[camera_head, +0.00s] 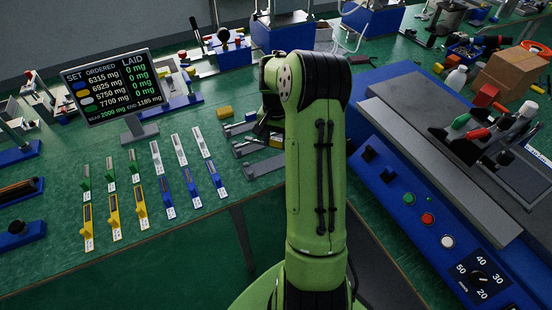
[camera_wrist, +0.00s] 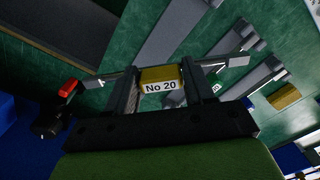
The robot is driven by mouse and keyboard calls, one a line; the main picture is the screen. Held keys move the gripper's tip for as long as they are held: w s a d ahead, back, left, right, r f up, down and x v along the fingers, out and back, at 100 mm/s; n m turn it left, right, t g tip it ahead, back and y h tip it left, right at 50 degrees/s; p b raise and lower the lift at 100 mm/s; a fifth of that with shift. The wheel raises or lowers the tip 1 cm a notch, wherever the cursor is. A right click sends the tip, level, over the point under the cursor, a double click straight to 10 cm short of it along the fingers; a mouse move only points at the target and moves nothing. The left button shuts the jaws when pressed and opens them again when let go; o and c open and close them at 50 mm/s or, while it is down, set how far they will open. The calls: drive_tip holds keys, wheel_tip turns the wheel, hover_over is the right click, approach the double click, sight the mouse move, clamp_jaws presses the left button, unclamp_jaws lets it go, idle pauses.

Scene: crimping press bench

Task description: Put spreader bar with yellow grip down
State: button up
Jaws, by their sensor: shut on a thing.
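In the wrist view my gripper (camera_wrist: 163,84) is shut on the yellow grip (camera_wrist: 158,73) of the spreader bar, with its "No 20" label facing the camera. The bar's thin grey ends (camera_wrist: 236,61) stick out past both fingers. Grey bench pieces and green bench top show beyond it. Whether the bar touches anything below cannot be told. In the head view my arm hides most of the gripper and the bar; only a dark part shows left of the arm, by the grey forked pieces (camera_head: 258,168).
Rows of yellow-handled (camera_head: 114,220) and blue-handled (camera_head: 192,192) labelled tools lie on the green bench. A display (camera_head: 107,85) stands at the left. A blue press machine (camera_head: 420,220) fills the right.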

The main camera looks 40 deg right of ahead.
sight(276, 147)
wheel_tip(276, 147, down, 5)
drive_tip(key=shift+f+b, duration=0.1)
drive_tip(key=shift+b, duration=0.5)
drive_tip(key=shift+f+b, duration=0.4)
drive_tip(key=shift+f, duration=0.25)
